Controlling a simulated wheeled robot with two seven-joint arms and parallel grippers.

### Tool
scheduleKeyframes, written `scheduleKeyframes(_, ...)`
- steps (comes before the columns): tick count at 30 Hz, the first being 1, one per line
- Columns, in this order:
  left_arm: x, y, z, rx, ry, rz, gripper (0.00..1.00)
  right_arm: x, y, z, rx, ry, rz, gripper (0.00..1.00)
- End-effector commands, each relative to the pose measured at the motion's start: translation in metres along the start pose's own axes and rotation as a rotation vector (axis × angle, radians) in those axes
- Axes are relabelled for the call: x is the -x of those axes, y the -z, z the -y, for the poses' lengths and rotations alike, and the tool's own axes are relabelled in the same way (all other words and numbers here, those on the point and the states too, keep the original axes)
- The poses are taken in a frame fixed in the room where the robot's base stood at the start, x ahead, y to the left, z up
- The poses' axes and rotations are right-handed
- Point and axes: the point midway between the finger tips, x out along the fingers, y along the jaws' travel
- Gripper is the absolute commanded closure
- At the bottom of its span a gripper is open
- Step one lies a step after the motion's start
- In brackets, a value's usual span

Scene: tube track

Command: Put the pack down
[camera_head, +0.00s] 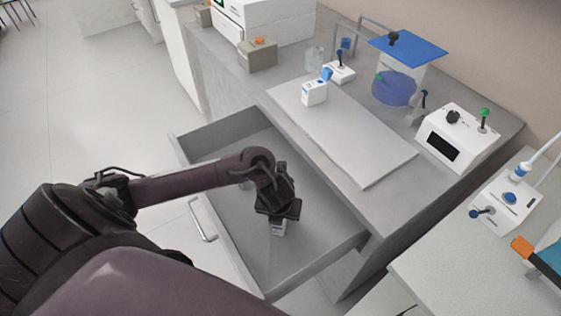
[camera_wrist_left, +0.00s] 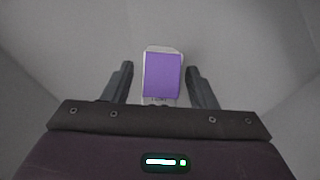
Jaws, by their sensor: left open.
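The pack (camera_wrist_left: 163,76) is a small white box with a purple top. It lies inside the open grey drawer (camera_head: 327,253), and in the head view only a bit of the pack (camera_head: 279,229) shows below my gripper. My left gripper (camera_head: 277,212) reaches down into the drawer over the pack. In the left wrist view its two fingers (camera_wrist_left: 160,85) are apart, one on each side of the pack, with a gap on both sides. My right gripper is in neither view.
The drawer floor around the pack is bare. The counter above holds a grey board (camera_head: 350,140) with a white bottle (camera_head: 314,93), a blue-lidded container (camera_head: 397,85), and a white device (camera_head: 457,138). A second bench (camera_head: 440,270) stands at the right.

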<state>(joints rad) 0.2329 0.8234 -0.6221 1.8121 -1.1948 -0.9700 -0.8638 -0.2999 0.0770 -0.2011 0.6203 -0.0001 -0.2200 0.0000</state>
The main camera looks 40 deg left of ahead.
Motion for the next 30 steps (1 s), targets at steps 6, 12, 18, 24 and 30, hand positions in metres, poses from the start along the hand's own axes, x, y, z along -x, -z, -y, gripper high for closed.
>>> scheduleKeyframes(6,0.009,-0.002,0.001,-0.001,0.001,0.001,0.48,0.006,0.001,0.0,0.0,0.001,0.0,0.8)
scheduleKeyframes(12,0.048,-0.003,0.001,-0.003,0.003,0.003,0.48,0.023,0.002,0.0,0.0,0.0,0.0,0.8)
scheduleKeyframes(18,0.095,-0.005,0.0,-0.003,-0.001,0.004,0.48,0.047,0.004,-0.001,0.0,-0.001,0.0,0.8)
scheduleKeyframes(24,0.118,-0.003,0.0,-0.001,0.0,0.002,0.48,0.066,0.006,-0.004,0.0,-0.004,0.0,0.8)
scheduleKeyframes(30,0.124,-0.001,0.0,0.0,-0.001,0.001,0.48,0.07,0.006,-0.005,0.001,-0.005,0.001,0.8)
